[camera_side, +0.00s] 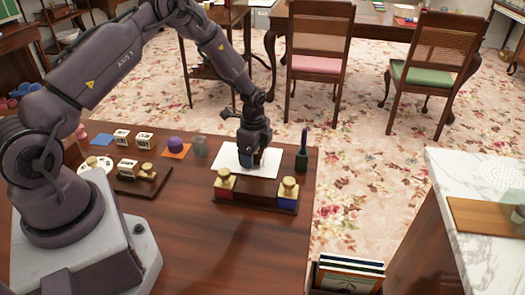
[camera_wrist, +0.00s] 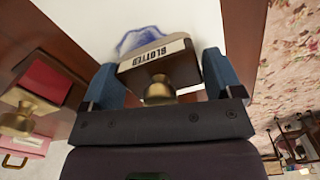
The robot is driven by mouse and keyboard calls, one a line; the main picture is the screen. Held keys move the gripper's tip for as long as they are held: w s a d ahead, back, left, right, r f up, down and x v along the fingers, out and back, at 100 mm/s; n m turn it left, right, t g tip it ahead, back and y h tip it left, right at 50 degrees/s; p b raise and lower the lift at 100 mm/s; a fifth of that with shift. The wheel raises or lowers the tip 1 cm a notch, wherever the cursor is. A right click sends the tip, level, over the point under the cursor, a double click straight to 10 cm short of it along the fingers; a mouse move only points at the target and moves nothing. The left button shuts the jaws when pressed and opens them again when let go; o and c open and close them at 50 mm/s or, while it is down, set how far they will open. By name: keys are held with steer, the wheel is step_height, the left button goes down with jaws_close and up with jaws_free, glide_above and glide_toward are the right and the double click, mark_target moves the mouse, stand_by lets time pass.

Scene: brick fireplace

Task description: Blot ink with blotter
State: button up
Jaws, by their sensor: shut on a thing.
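My gripper (camera_side: 253,148) is over the white paper (camera_side: 226,156) on the brown table.
A wooden stand (camera_side: 256,190) with red and blue gold-topped inkwells is in front of the paper. A dark upright pen holder (camera_side: 302,160) is to its right. Small blocks, a purple-topped item (camera_side: 176,145) and a wooden tray (camera_side: 130,184) lie left. The table's front middle is clear.

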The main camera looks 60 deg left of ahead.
mark_target(266, 162)
steer(key=shift+s+a, duration=1.45)
steer(key=shift+s, duration=0.05)
steer(key=shift+w+d, duration=2.7)
steer(key=shift+d, duration=0.05)
steer(key=shift+s+a, duration=0.15)
steer(key=shift+s, duration=0.15)
steer(key=shift+s+a, duration=2.55)
steer(key=shift+a, duration=0.05)
steer(key=shift+w+d, duration=2.75)
steer(key=shift+d, duration=0.05)
step_height(266, 162, up, 8)
